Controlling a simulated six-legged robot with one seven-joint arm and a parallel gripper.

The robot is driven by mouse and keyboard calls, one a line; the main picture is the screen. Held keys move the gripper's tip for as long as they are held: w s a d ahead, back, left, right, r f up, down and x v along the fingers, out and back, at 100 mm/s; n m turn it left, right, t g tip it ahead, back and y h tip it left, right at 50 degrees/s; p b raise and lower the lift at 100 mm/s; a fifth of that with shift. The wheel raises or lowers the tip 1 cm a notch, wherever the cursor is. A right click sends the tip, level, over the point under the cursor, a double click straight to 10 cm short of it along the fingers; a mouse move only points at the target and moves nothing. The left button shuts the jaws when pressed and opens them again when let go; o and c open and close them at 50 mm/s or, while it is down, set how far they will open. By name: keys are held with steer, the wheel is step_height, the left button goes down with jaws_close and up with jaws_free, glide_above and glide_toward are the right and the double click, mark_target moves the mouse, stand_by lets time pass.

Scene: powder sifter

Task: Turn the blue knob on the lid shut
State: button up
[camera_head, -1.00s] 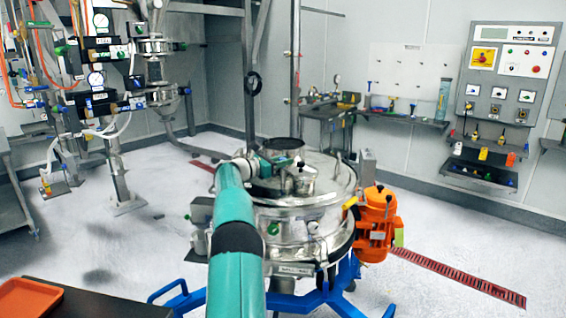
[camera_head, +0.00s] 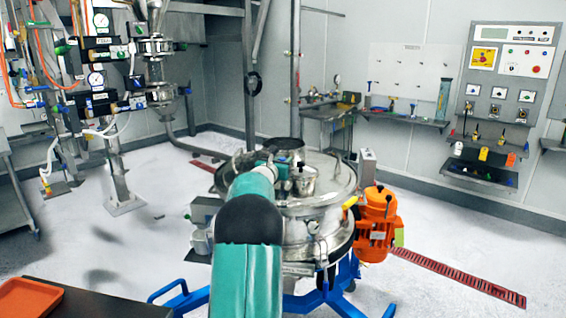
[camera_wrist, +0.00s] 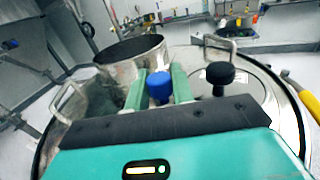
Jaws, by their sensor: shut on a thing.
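The blue knob (camera_wrist: 159,86) stands on the steel lid in the wrist view, between the two green fingers of my gripper (camera_wrist: 158,92). The fingers are shut on it from both sides. In the head view the steel lid (camera_head: 328,175) tops the round sifter, and my teal arm reaches over its left part. The knob itself is hidden in the head view, behind my arm and wrist.
A black knob (camera_wrist: 220,74) stands right of my gripper on the lid. An open steel spout (camera_wrist: 130,52) rises just behind-left. Lid handles stand near the rim. An orange motor (camera_head: 376,222) is on the sifter's right side. Floor to the right is mostly clear.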

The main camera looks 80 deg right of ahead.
steer(key=shift+n+t, duration=0.6)
steer(key=shift+t, duration=0.3)
steer(key=o, duration=0.9)
steer(key=shift+o, duration=0.2)
steer(key=shift+a, duration=0.1)
steer(key=w+a, duration=0.1)
steer(key=a, duration=1.2)
steer(key=shift+w+a, duration=0.25)
steer(key=shift+w, duration=0.15)
